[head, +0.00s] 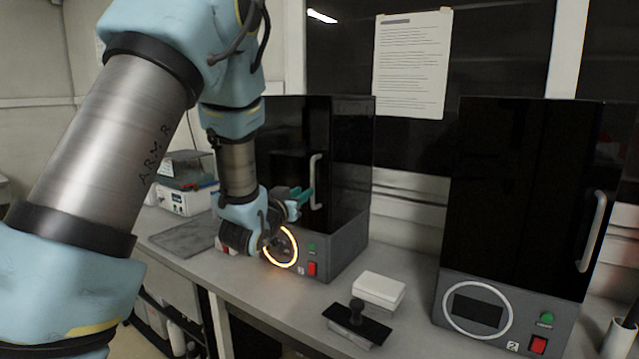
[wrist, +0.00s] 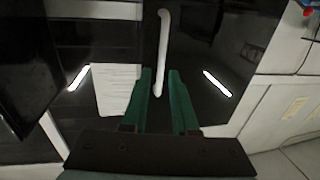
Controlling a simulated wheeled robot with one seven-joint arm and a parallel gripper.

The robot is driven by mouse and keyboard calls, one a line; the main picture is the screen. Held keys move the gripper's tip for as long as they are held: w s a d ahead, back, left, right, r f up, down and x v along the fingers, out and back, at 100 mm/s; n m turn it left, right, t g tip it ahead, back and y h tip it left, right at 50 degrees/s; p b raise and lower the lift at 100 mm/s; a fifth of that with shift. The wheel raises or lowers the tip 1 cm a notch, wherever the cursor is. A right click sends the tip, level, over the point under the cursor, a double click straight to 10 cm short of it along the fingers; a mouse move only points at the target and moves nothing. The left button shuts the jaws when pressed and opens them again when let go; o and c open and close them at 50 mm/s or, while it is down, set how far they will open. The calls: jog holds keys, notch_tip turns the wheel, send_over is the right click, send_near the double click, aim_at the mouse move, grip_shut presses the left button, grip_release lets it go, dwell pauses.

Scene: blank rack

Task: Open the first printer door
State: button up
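The first printer (head: 345,238) stands at the back left of the bench, a dark box with a grey base. Its glossy black door (head: 287,150) looks shut and carries a white vertical handle (head: 316,180). My gripper (head: 306,194) is at the front of this door, close to the handle. In the wrist view the handle (wrist: 163,45) runs down between the two green fingers of my gripper (wrist: 160,75). The fingers are apart with a gap around the handle's lower part. I cannot tell whether either finger touches it. My arm hides the printer's left part.
A second printer (head: 515,200), marked 2, stands at the right with its door shut. A box with a clear lid (head: 185,185) stands at the back left.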

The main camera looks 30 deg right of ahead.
aim_at(312, 185)
jog(key=p+x, duration=0.2)
jog(key=x, duration=0.4)
jog(key=shift+r, duration=0.1)
jog(key=shift+p+x, duration=0.35)
jog(key=shift+x, duration=0.55)
jog(key=shift+w+a, duration=0.1)
jog(key=shift+a, duration=0.05)
grip_shut()
dwell(0.3)
